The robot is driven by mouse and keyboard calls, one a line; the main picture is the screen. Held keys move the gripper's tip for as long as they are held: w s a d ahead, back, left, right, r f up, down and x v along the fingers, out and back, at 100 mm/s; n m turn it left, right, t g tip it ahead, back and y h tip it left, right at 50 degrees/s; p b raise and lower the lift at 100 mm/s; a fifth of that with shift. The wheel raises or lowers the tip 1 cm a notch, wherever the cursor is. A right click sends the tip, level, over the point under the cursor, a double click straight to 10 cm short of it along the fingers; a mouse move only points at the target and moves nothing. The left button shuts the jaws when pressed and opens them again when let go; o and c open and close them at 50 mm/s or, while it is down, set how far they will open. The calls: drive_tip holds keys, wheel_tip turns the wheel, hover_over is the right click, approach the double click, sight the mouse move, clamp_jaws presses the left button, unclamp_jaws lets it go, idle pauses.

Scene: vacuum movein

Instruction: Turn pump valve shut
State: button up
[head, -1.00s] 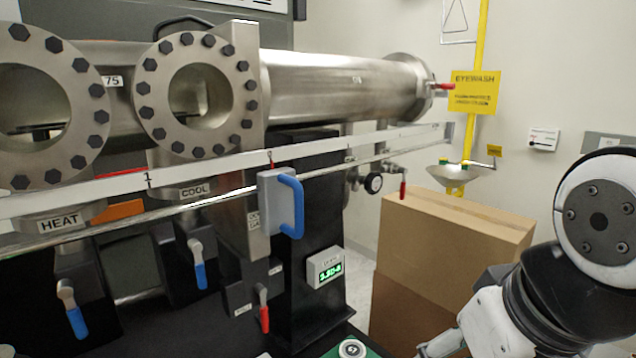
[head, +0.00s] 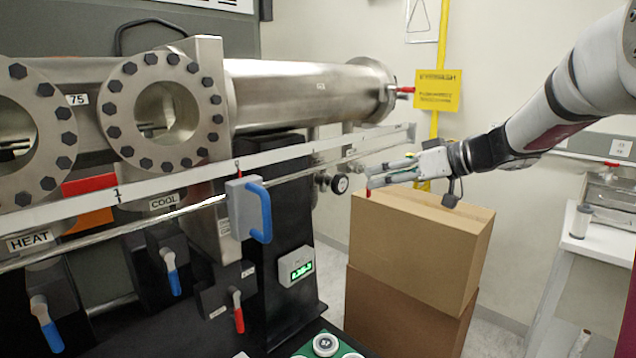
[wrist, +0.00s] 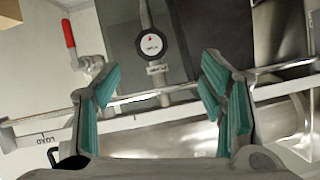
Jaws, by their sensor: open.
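Several lever valves show, and I cannot read which label says pump. A red-handled valve (head: 238,311) hangs low on the black stand in the head view, its handle pointing down. Another red-handled valve (wrist: 69,36) is on the pipework beside a round gauge; in the head view my fingers mostly cover it. My gripper (head: 371,176) is above the cardboard box's left edge, close to this valve. In the wrist view my gripper (wrist: 158,82) is open and empty, with a rail crossing behind its fingers. The red handle is outside the fingers, at upper left.
Blue-handled valves (head: 171,272) hang under the HEAT and COOL ports. A blue pull handle (head: 261,212) sticks out from the rail. The gauge (head: 340,184) sits left of my fingers. Stacked cardboard boxes (head: 420,245) stand under my gripper. A white bench (head: 600,240) is at right.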

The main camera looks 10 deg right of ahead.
sight(343, 183)
drive_tip(key=x, duration=0.4)
drive_tip(key=p+x, duration=0.1)
drive_tip(key=x, duration=0.4)
drive_tip(key=w+d+x, duration=0.1)
drive_tip(key=x, duration=0.3)
drive_tip(key=shift+w+a+r+p, duration=0.1)
drive_tip(key=shift+w+r+p, duration=0.05)
drive_tip(key=shift+w+p, duration=0.15)
drive_tip(key=c, duration=1.2)
